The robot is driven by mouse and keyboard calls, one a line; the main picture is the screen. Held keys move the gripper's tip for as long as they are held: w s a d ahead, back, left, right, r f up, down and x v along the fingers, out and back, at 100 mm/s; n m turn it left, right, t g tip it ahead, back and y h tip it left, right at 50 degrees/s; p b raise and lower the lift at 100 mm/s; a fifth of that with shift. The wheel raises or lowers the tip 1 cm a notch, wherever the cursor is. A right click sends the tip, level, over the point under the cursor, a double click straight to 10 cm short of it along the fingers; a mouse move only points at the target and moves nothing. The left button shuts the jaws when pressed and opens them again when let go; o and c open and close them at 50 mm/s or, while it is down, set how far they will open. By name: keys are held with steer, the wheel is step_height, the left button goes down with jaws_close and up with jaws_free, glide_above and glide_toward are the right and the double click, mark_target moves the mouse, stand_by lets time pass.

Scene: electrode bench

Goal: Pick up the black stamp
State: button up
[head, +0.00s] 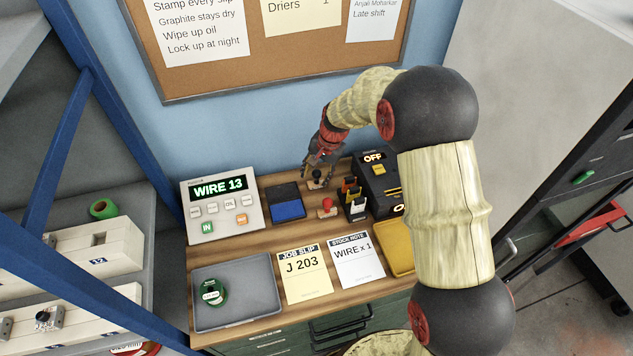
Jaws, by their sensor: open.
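My gripper (319,170) is at the back of the wooden bench, pointing down, with its jaws open. A small stamp with a dark handle (317,182), which looks like the black stamp, stands right below and between the fingertips. The fingers partly hide it, and I cannot tell whether they touch it. A second stamp with a red knob (327,204) stands just in front of it, apart from my gripper.
A blue ink pad (288,210) and a WIRE 13 keypad box (222,205) lie left. A marker rack (357,208) and a dark OFF box (380,181) stand close on the right. Two paper slips, a grey tray (255,279) and a yellow tray (396,262) lie in front.

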steer(key=shift+c, duration=1.3)
jaws_close()
